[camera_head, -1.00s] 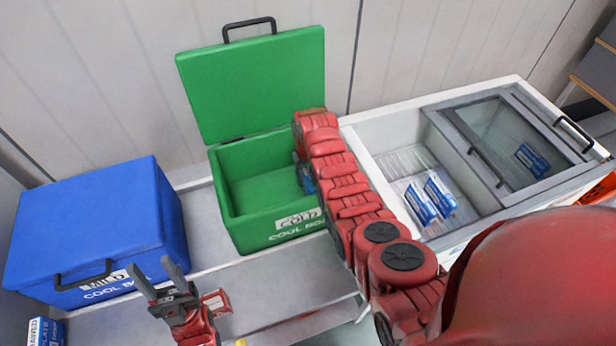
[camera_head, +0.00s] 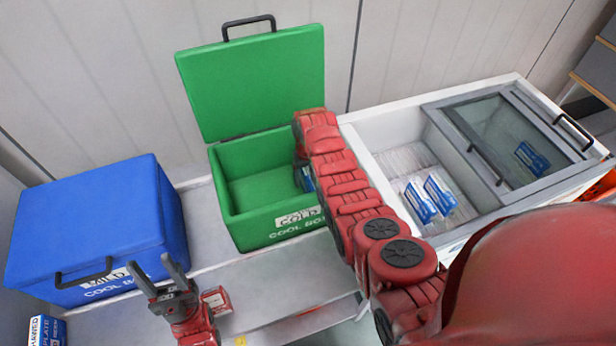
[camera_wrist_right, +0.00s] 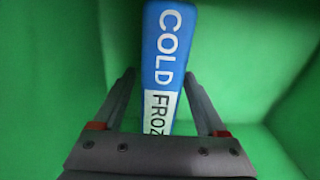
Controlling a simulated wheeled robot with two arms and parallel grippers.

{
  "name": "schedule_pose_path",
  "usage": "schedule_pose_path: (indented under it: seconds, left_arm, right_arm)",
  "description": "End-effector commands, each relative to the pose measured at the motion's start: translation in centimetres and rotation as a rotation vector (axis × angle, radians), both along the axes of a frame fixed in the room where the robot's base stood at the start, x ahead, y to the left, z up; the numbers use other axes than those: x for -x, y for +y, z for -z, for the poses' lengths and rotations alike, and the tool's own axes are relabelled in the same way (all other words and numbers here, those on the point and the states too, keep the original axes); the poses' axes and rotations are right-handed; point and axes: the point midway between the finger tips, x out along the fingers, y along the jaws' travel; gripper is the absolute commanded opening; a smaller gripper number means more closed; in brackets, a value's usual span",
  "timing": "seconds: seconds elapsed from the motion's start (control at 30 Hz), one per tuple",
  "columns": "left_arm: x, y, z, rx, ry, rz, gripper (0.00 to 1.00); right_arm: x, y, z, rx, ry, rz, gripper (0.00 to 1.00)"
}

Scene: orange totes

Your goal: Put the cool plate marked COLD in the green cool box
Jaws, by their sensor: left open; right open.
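The cool plate (camera_wrist_right: 168,45), blue and white with COLD on it, stands in the green cool box (camera_head: 243,215), whose lid (camera_head: 255,85) is open. My right gripper (camera_wrist_right: 160,76) is open inside the box, its fingers on either side of the plate with gaps showing. In the head view my right arm hides that gripper, and only a bit of the plate (camera_head: 308,179) shows at the box's right side. Whether the plate rests on the box floor is hard to tell. My left gripper (camera_head: 148,263) is open and empty in front of the blue box.
A shut blue cool box (camera_head: 90,225) marked MILD stands at the left. A white freezer (camera_head: 380,137) with a sliding glass lid (camera_head: 515,140) is at the right; blue and white plates (camera_head: 420,202) lie in it. A used-plate carton (camera_head: 47,331) is at the lower left.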

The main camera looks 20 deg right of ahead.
Motion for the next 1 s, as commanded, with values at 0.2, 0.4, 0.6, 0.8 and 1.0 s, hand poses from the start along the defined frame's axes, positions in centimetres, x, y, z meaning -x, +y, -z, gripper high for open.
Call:
schedule_pose_path:
  seconds: [0.2, 0.4, 0.6, 0.8, 1.0]
  left_arm:
    - [0.0, 0.0, 0.7, 0.000, 0.000, 0.000, 0.50]
    - [0.0, 0.0, 2.3, 0.000, 0.000, 0.000, 0.50]
    - [0.0, 0.0, -0.3, 0.000, 0.000, 0.000, 0.50]
    - [0.0, 0.0, -1.9, 0.000, 0.000, 0.000, 0.50]
    - [0.0, 0.0, -2.0, 0.000, 0.000, 0.000, 0.50]
  right_arm:
    - [-0.2, 0.0, -1.7, 0.000, -0.006, 0.000, 0.75]
    - [-0.2, 0.0, -5.1, 0.001, -0.008, 0.000, 0.75]
    - [0.0, 0.0, -10.6, 0.001, -0.001, 0.001, 0.75]
    - [0.0, 0.0, -12.1, 0.001, 0.001, 0.001, 0.75]
    - [0.0, 0.0, -12.1, 0.000, 0.000, 0.000, 0.75]
